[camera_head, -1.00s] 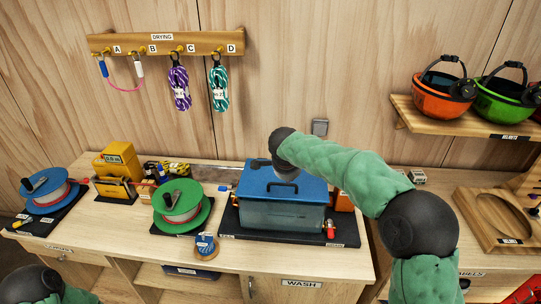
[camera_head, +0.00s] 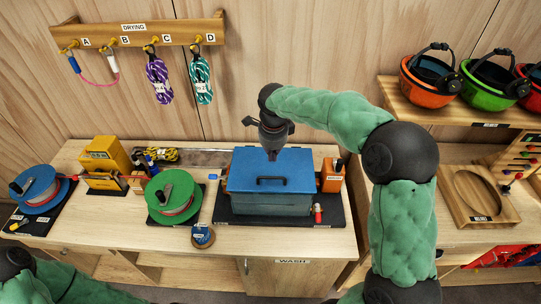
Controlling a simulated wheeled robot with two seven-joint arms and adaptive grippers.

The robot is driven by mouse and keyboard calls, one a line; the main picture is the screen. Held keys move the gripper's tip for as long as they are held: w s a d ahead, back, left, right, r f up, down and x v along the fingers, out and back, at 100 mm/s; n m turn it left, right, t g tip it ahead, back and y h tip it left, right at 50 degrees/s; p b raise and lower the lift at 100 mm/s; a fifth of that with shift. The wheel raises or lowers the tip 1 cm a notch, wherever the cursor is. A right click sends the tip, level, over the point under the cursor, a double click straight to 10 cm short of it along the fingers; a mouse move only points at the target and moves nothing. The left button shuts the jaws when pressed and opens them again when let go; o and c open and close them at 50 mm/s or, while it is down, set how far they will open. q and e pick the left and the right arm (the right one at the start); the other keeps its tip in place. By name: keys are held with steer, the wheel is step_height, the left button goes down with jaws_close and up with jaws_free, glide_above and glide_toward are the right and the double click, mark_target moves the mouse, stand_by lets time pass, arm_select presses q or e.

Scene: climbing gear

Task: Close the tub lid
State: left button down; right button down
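The tub (camera_head: 268,204) is a grey-blue box on a black mat at the middle of the bench. Its blue lid (camera_head: 295,172) has a dark handle (camera_head: 271,180) on top and lies about flat over the tub. I cannot tell whether its front edge is fully seated. My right gripper (camera_head: 272,157) points down over the rear part of the lid, behind the handle. Its fingers look together and empty; whether the tips touch the lid is unclear. Only part of my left arm shows at the bottom left; its gripper is out of view.
A green reel (camera_head: 166,190) and a tape roll (camera_head: 203,236) are left of the tub. An orange block (camera_head: 332,178) stands at its right, with a small red item (camera_head: 318,212) at the front corner. Ropes hang from the drying rack (camera_head: 140,35) above.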

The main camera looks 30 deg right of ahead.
steer(key=p, duration=0.1)
glide_above(272, 188)
steer(key=f, duration=1.2)
steer(key=shift+w+d, duration=0.25)
steer(key=shift+w, duration=0.1)
steer(key=shift+f, duration=0.1)
steer(key=b, duration=0.1)
steer(key=f+b, duration=0.2)
steer(key=shift+s+a+f, duration=0.2)
steer(key=shift+s+a, duration=0.05)
steer(key=shift+s, duration=0.2)
steer(key=shift+a+f, duration=0.1)
